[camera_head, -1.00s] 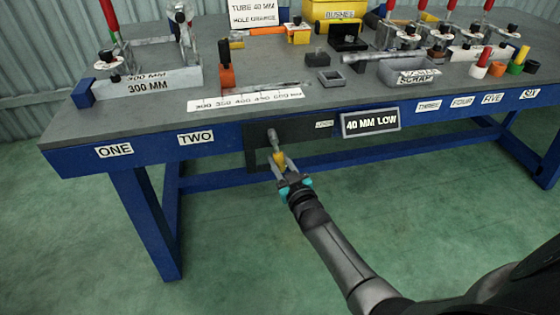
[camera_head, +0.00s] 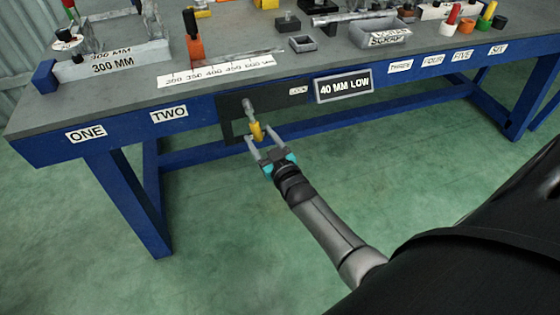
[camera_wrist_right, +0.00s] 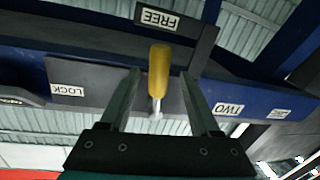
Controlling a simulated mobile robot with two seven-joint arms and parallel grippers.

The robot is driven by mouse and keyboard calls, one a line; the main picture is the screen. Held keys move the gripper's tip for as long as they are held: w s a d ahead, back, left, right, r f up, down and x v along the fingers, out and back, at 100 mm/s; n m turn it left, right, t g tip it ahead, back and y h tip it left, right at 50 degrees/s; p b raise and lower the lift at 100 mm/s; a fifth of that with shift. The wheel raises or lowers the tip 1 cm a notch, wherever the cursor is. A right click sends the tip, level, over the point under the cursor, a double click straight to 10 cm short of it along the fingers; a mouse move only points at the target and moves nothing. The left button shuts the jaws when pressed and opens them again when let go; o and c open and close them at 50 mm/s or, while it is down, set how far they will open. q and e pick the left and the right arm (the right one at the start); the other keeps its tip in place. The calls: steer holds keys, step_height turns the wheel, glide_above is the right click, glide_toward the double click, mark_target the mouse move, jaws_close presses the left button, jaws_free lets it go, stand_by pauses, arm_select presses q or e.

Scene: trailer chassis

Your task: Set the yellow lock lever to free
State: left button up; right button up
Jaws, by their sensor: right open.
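The yellow lock lever (camera_head: 257,131) hangs from a grey pivot on a dark panel at the bench's front edge. In the right wrist view the lever (camera_wrist_right: 159,70) shows as a yellow handle on a thin metal shaft, and its handle end points toward the FREE label (camera_wrist_right: 159,19). The LOCK label (camera_wrist_right: 69,90) is at the left there. My right gripper (camera_head: 265,142) is open, with its fingers pointing at the lever. In the wrist view the gripper (camera_wrist_right: 160,90) has one finger on each side of the lever, with gaps between. My left gripper is not in view.
The grey bench top (camera_head: 120,90) holds a 300 MM block (camera_head: 115,62), an orange upright (camera_head: 194,45) and a grey scrap tray (camera_head: 380,38). A 40 MM LOW sign (camera_head: 343,86) hangs right of the lever. The green floor in front is clear.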

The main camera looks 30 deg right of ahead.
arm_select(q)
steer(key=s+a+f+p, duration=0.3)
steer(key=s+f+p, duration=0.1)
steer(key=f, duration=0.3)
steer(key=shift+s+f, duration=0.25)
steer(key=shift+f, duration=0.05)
arm_select(e)
steer(key=s+a, duration=0.1)
steer(key=s, duration=1.1)
steer(key=shift+s+r, duration=0.15)
steer(key=shift+r, duration=0.05)
